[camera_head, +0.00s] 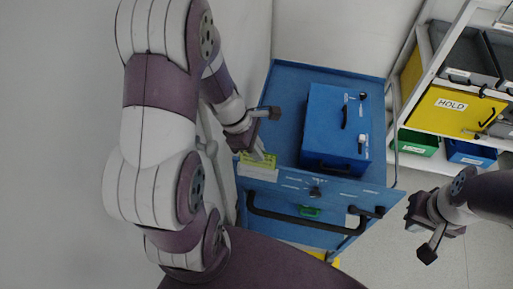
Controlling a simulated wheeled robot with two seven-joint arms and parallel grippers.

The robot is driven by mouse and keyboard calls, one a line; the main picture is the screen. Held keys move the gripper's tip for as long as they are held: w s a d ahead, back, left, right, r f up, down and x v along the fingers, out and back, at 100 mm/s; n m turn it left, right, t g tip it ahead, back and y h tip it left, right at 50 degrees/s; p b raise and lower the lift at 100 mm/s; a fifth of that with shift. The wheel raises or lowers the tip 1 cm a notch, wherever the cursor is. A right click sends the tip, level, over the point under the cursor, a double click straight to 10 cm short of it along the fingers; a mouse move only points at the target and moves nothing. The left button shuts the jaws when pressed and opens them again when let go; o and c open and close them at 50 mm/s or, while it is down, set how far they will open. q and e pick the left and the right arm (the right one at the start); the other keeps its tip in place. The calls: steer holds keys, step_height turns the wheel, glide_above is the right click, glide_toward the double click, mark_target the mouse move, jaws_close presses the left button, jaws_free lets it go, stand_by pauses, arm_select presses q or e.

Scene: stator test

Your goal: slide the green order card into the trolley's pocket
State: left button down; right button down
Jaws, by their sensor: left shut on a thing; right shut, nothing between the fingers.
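The green order card (264,161), a yellow-green sheet, is at the upper left corner of the blue trolley's (284,85) front panel. My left gripper (258,151) is shut on the card's upper edge and partly covers it. A pale pocket (257,173) is on the panel directly below the card. The card's lower edge meets or overlaps the pocket's top; I cannot tell how much of it is inside. My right gripper (412,219) is shut and empty, to the right of the trolley and away from it.
A blue box (332,115) with dark handles stands on the trolley top. A black push handle (300,217) spans the front panel. A shelf rack at right holds a yellow HOLD bin (447,112), a green bin (417,147) and a blue bin (468,155). Floor at lower right is clear.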

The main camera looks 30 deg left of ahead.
mark_target(260, 167)
arm_select(q)
steer(key=shift+f+b, duration=1.15)
steer(key=shift+f, duration=0.45)
steer(key=shift+f, duration=0.1)
steer(key=shift+f+b, duration=1.1)
steer(key=shift+f, duration=0.05)
steer(key=c, duration=1.2)
jaws_free()
steer(key=p+v, duration=0.1)
steer(key=v, duration=1.1)
steer(key=shift+a+r, duration=0.15)
steer(key=shift+r, duration=0.2)
